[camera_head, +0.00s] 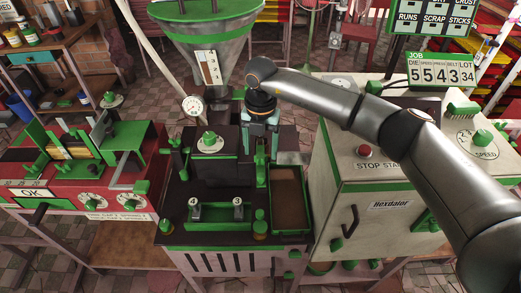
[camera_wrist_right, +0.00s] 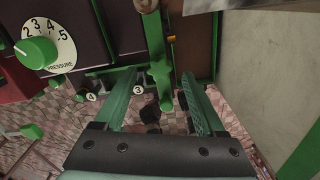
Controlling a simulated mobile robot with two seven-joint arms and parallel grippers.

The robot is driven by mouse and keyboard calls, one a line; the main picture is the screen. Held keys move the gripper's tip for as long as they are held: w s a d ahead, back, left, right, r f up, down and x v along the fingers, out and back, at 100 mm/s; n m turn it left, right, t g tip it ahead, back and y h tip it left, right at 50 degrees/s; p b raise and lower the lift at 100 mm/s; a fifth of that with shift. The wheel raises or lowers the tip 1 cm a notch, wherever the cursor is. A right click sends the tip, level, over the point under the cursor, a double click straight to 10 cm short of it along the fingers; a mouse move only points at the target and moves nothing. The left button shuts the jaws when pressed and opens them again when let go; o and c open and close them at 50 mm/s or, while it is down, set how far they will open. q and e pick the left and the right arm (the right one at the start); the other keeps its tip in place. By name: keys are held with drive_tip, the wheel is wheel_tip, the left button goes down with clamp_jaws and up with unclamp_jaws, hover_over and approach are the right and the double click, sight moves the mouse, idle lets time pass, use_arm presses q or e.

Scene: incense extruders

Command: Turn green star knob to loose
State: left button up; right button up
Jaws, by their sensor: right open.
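A green star-shaped knob (camera_wrist_right: 159,72) with blunt lobes shows in the right wrist view, at the lower end of a green upright bar. My right gripper (camera_wrist_right: 160,82) is open, with one green finger on each side of the knob and visible gaps between. Nothing is held. In the head view my right gripper (camera_head: 260,140) points down over the right side of the dark extruder and hides part of it; green hardware (camera_head: 261,159) shows at its fingertips. I cannot tell the knob's setting. My left gripper is not in view.
A green pressure dial knob (camera_wrist_right: 36,52) sits left of the fingers in the wrist view. In the head view, a brown-floored tray (camera_head: 288,195) lies right of the gripper, beside a pale cabinet (camera_head: 335,150). A steel hopper (camera_head: 212,45) stands behind, and a red machine (camera_head: 75,185) is at left.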

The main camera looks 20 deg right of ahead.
drive_tip(key=shift+f, duration=0.95)
clamp_jaws()
